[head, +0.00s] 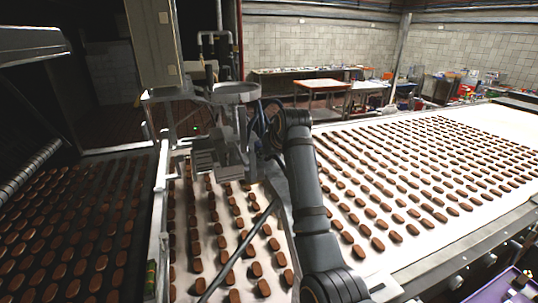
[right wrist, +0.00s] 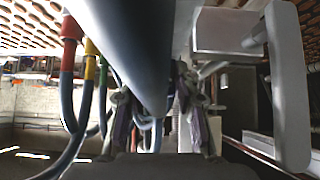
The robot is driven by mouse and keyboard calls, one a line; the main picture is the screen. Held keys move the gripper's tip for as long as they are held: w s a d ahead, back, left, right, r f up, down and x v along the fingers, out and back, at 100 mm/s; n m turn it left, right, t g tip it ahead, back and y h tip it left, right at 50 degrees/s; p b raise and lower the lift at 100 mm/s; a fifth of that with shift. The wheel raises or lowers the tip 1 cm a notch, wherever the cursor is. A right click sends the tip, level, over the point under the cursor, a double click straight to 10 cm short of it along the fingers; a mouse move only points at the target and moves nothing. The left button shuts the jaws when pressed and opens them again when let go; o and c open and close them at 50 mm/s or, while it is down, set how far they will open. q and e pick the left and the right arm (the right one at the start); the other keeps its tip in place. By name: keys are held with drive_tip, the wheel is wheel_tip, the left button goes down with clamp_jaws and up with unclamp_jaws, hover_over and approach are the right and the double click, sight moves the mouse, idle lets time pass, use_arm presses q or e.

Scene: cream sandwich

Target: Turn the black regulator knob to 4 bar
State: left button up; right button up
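The black regulator knob cannot be made out in either view. In the head view my right arm rises from the bottom and bends at the machine frame. My right gripper (head: 264,138) is small there, beside the grey depositor machine (head: 228,125) and its dark hoses. In the right wrist view the two fingers of my right gripper (right wrist: 157,112) stand apart. A smooth grey cylinder (right wrist: 140,45) comes down from the top, and its lower end shows between the fingers. I cannot tell whether they touch it. My left gripper is not in view.
Hoses with red, yellow and green fittings (right wrist: 80,45) hang left of my fingers. A grey metal bracket (right wrist: 288,90) stands close on the right. Belts with rows of brown biscuits (head: 430,165) run below. A purple crate (head: 500,288) is at bottom right.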

clamp_jaws()
drive_tip(key=shift+w+d+f+m+g+y, duration=0.15)
drive_tip(key=shift+m+y, duration=0.15)
drive_tip(key=shift+y, duration=0.3)
drive_tip(key=shift+s+d+r+m+g+y, duration=0.15)
drive_tip(key=shift+m+y, duration=0.15)
drive_tip(key=shift+y, duration=0.3)
drive_tip(key=shift+m+y, duration=0.3)
drive_tip(key=shift+y, duration=0.1)
drive_tip(key=o, duration=0.8)
unclamp_jaws()
drive_tip(key=shift+w+a, duration=0.1)
drive_tip(key=v, duration=1.2)
drive_tip(key=shift+w, duration=0.15)
